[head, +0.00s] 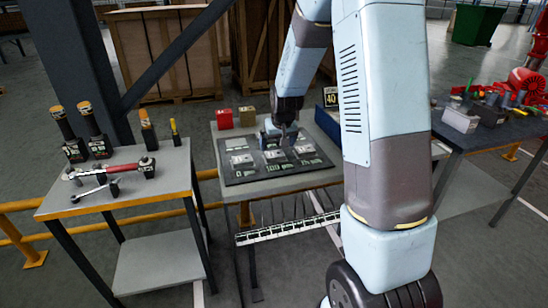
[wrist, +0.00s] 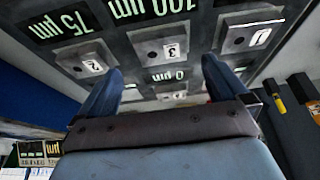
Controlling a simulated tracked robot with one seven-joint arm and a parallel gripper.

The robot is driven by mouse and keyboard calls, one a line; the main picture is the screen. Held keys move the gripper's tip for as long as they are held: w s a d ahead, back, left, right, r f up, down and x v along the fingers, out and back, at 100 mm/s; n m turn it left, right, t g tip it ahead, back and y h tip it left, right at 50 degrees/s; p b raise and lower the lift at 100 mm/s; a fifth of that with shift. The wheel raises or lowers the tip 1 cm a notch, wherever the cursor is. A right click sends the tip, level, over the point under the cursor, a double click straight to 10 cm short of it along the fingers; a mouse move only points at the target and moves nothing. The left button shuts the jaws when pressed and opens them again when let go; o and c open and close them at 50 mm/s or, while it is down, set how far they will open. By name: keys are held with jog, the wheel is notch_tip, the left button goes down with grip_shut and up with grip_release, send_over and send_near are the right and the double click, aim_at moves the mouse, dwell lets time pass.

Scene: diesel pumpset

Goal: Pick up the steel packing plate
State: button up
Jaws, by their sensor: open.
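Several small grey steel plates lie on a dark board (head: 233,175) on the middle table. In the wrist view, one plate tagged 3 (wrist: 150,46) lies between one tagged 2 (wrist: 72,62) and one tagged 1 (wrist: 238,42). Green labels on the board read 75 µm, 100 µm and 0 µm. I cannot tell which plate is the packing plate. My gripper (head: 287,140) is above the board; in the wrist view (wrist: 162,68) its fingers are apart with nothing between them. The arm hides part of the board's far side.
The right table (head: 478,135) holds bins. A slotted rail (head: 285,229) runs along the middle table's front.

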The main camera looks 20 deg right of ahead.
aim_at(275, 154)
jog(key=shift+x, duration=2.65)
jog(key=shift+a, duration=0.15)
jog(key=c, duration=1.4)
